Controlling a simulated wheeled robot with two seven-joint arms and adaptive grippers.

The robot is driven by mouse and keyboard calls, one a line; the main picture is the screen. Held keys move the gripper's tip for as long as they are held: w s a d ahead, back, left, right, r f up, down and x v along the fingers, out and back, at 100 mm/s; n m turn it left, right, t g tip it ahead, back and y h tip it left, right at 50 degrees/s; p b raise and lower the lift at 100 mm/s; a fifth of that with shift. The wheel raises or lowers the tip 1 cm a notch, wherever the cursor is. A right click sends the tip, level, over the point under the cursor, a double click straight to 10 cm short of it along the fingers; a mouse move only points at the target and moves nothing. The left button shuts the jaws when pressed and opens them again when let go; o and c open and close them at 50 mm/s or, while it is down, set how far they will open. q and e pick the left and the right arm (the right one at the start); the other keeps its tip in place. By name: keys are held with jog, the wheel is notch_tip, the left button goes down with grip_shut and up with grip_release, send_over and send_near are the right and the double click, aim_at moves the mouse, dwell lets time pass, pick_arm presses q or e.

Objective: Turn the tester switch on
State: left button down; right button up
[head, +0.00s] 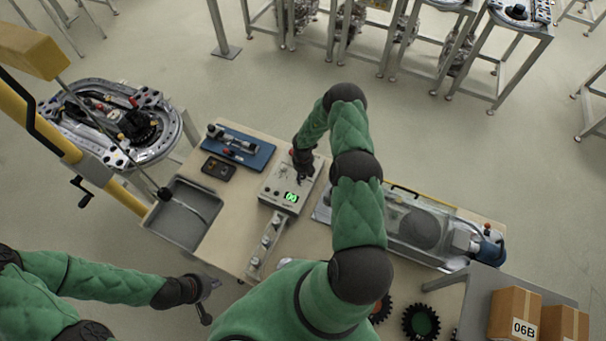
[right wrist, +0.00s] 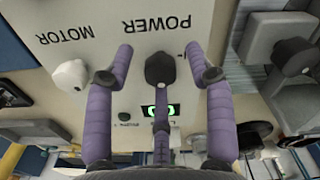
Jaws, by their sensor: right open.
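The tester (head: 270,188) is a pale box on the wooden bench, with a lit green display (head: 291,197) reading what looks like 00. In the right wrist view its panel carries upside-down labels POWER and MOTOR. A black knob (right wrist: 160,69) sits below POWER, and a white knob (right wrist: 70,75) sits below MOTOR. My right gripper (head: 303,170) is over the tester. In the wrist view the right gripper (right wrist: 159,52) is open, its purple fingers on both sides of the black knob; contact cannot be told. My left gripper (head: 212,299) is open and empty near the bench's front left.
A blue tray with a tool (head: 240,150) and a grey bin (head: 180,235) are left of the tester. A clear-covered cylinder unit (head: 415,225) lies to the right. Cardboard boxes (head: 515,312) stand front right. A yellow post (head: 50,130) rises at the left.

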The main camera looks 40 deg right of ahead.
jog(key=shift+f, duration=0.4)
grip_shut()
